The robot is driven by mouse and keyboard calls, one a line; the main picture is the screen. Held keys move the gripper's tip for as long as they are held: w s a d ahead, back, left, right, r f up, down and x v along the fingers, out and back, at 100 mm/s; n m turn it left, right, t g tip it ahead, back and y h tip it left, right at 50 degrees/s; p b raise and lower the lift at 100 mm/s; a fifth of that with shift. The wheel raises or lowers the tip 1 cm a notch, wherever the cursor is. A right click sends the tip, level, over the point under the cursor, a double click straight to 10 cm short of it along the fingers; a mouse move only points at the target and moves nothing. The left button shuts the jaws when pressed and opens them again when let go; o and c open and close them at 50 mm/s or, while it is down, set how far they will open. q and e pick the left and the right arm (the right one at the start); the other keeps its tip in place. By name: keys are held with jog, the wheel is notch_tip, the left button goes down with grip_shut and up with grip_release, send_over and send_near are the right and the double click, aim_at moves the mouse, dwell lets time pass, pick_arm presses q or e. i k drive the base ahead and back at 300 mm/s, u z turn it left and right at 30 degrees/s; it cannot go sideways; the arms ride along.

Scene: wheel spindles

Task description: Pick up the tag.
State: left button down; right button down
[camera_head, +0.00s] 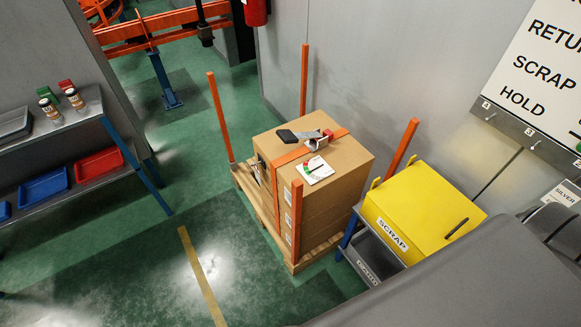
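A white tag-like card (316,170) with green, red and dark marks lies flat on top of a cardboard box stack (345,165). I cannot tell for certain that it is the tag. A tape-dispenser-like tool (318,141) with a red part and a dark grip (287,136) lies just behind the card, by the orange strap. Neither of my grippers shows in the head view.
The boxes stand on a wooden pallet (265,212) between orange posts. A yellow SCRAP bin (420,212) stands to the right. A RETURN, SCRAP, HOLD board (535,75) hangs at upper right. A shelf (75,122) stands left. Green floor (130,250) is clear in front.

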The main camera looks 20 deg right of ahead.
aim_at(257, 172)
jog(key=u, duration=1.55)
jog(key=i, duration=2.3)
jog(key=z, duration=2.45)
